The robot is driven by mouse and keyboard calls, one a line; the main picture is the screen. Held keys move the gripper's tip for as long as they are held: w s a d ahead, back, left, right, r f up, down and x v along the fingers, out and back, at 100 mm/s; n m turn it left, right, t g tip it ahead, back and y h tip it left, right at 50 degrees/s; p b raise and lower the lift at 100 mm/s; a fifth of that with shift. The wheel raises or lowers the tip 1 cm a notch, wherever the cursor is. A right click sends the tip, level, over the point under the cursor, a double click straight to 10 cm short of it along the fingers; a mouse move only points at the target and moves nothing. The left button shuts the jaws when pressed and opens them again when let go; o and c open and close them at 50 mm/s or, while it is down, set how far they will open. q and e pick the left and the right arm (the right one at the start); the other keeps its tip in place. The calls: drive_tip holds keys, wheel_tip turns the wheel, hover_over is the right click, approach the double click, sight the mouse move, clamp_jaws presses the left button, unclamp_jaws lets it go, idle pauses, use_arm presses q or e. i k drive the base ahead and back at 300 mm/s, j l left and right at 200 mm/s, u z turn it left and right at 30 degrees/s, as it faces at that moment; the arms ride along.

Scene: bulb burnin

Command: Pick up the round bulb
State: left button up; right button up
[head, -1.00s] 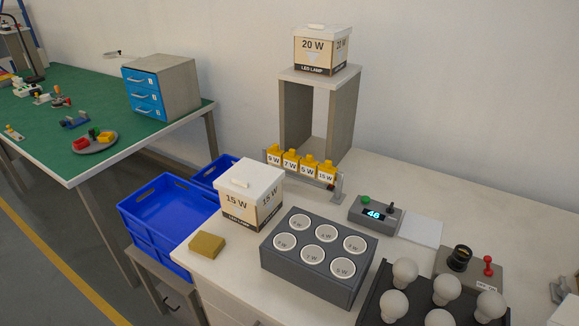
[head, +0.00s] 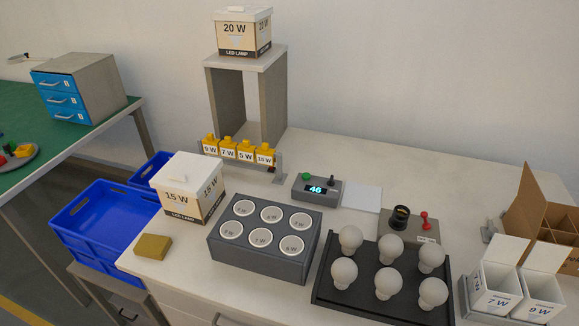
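Several frosted white round bulbs stand upright in two rows on a black tray (head: 322,290) at the front right of the white table. The back row has a left bulb (head: 350,239), a middle bulb (head: 390,248) and a right bulb (head: 431,256). The front row has a left bulb (head: 344,271), a middle bulb (head: 387,283) and a right bulb (head: 432,292). They look alike in shape. Neither of my grippers is in view.
Left of the tray stands a grey block (head: 258,262) with labelled round sockets. A test box (head: 421,226) with a red lever sits behind the tray. White 7 W (head: 497,297) and 9 W cartons (head: 540,302) stand right. A 15 W box (head: 187,190) stands left.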

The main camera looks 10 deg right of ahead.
sight(388, 280)
drive_tip(key=z, duration=1.2)
